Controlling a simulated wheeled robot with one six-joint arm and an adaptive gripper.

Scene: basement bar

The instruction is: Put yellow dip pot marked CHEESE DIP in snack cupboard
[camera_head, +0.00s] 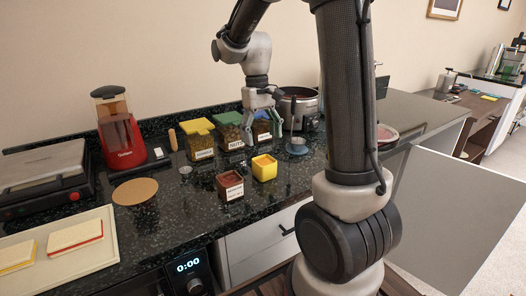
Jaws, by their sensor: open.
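A small square yellow pot (264,169) stands on the dark speckled counter, near its front edge. No lettering can be read on its visible sides. My gripper (263,138) is open and empty, pointing down behind and above the yellow pot, close to the lidded jars. Its fingers partly cover the rightmost jar (262,129). A large pale panel (455,222), which looks like an open cupboard door, stands out at the right below counter height. The inside of any cupboard is hidden, and no snack marking can be read.
A dark red labelled pot (230,186) stands left of the yellow pot. Jars with yellow (200,141) and green (231,130) lids stand behind. A blue cup (297,147) and a large metal pot (300,108) are to the right. A red popcorn machine (121,140) is left.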

